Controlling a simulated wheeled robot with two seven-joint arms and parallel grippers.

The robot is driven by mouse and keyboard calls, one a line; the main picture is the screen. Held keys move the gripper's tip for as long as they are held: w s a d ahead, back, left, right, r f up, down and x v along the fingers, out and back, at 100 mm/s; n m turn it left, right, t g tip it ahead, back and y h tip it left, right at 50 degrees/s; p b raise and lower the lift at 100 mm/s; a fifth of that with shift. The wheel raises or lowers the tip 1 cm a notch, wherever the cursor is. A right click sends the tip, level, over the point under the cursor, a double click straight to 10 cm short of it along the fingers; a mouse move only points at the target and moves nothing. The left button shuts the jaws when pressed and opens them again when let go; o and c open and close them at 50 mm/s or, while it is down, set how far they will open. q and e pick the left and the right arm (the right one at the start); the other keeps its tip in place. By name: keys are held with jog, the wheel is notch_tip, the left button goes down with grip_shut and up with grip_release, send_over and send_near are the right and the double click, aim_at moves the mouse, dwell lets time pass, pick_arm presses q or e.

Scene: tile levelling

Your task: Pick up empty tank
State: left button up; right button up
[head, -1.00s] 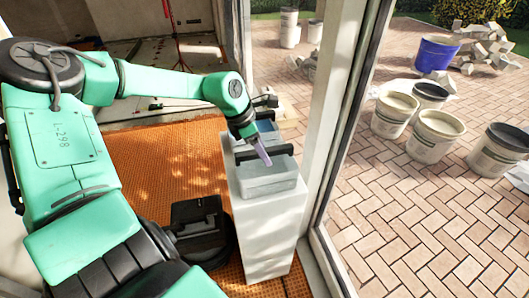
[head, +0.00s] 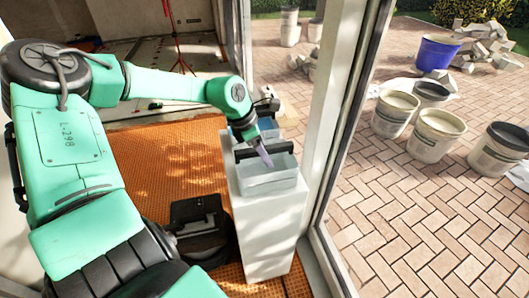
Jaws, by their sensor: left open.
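A translucent grey-blue tank (head: 268,181) sits on top of a white pedestal (head: 265,232). A dark bar (head: 264,151) crosses over its far end; I cannot tell whether it belongs to the tank or to something else. A bluer box (head: 268,125) sits just behind it, partly hidden by my arm. My left gripper (head: 264,154) points down over the far end of the tank, with a pale purple fingertip showing near the bar. It is open, and I cannot tell whether it touches the tank. My right gripper is not in view.
A window frame (head: 336,130) stands close to the right of the pedestal. A black object (head: 200,228) lies on the orange mat (head: 170,165) to the left. Outside are several buckets (head: 436,135), a blue tub (head: 437,53) and a rubble pile (head: 485,45). A red tripod (head: 177,35) stands behind.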

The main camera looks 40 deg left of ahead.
pick_arm(q)
grip_shut()
dwell(1.4)
